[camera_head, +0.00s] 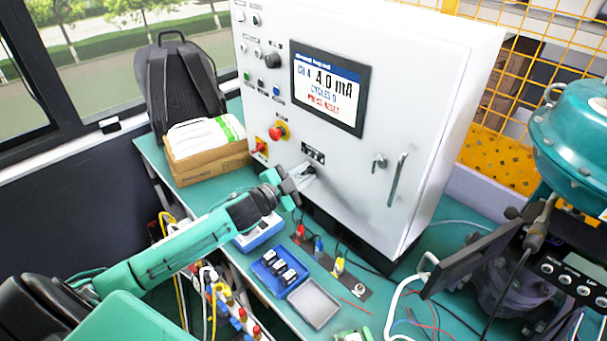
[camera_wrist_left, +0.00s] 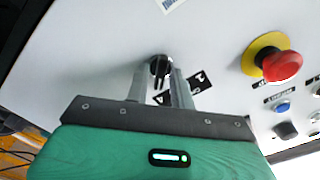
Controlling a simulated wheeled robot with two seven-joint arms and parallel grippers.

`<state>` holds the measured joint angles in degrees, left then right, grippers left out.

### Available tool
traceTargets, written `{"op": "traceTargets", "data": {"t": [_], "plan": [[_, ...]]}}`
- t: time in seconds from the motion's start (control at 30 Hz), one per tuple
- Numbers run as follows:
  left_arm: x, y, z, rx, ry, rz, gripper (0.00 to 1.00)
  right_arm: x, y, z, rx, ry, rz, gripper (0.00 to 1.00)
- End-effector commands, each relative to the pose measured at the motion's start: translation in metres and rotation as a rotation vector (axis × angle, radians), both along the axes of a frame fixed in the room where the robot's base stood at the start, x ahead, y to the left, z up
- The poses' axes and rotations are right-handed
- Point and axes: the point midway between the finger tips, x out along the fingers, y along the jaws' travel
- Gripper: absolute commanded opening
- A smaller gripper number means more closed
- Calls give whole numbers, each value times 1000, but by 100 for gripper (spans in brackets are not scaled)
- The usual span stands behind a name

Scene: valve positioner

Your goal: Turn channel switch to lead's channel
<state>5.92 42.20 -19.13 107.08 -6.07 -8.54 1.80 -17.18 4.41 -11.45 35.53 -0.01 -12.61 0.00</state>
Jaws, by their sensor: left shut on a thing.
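The channel switch (camera_wrist_left: 159,67) is a small dark knob on the white cabinet's front panel, with a black label plate beside it in the left wrist view. My left gripper (camera_wrist_left: 160,88) is shut on the switch, one finger on each side of it. In the head view the left gripper (camera_head: 303,176) reaches the panel just below the black label (camera_head: 313,153), and it largely hides the switch. Red (camera_head: 300,230), blue (camera_head: 318,246) and yellow (camera_head: 338,266) terminals stand on a strip below the cabinet.
A blue tray (camera_head: 262,272) with black items and a grey tray (camera_head: 313,303) lie on the green table. A cardboard box (camera_head: 207,165) and backpack stand at the left. A teal valve actuator (camera_head: 578,140) stands at the right.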

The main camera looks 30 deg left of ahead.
Motion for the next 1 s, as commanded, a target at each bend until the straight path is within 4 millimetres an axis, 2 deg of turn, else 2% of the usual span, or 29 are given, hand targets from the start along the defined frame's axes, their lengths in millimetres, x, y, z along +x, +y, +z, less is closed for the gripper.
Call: {"op": "traceTargets", "data": {"t": [0.17, 0.2, 0.23, 0.63, 1.0], "plan": [[0, 0, 0, 1, 0, 0, 1, 0, -2, 0, -2, 0, 1, 49], [0, 0, 0, 1, 0, 0, 30, 0, -2, 0, -2, 1, 1, 49], [0, 0, 0, 1, 0, 0, 32, 0, -2, 0, -2, 1, 1, 49], [-6, 2, -2, 0, 2, 0, 32, 0, -5, -2, -5, 0, 2, 49], [-53, 18, -3, 1, 3, -1, 32, 0, -4, -16, -4, 0, 2, 49]]}}
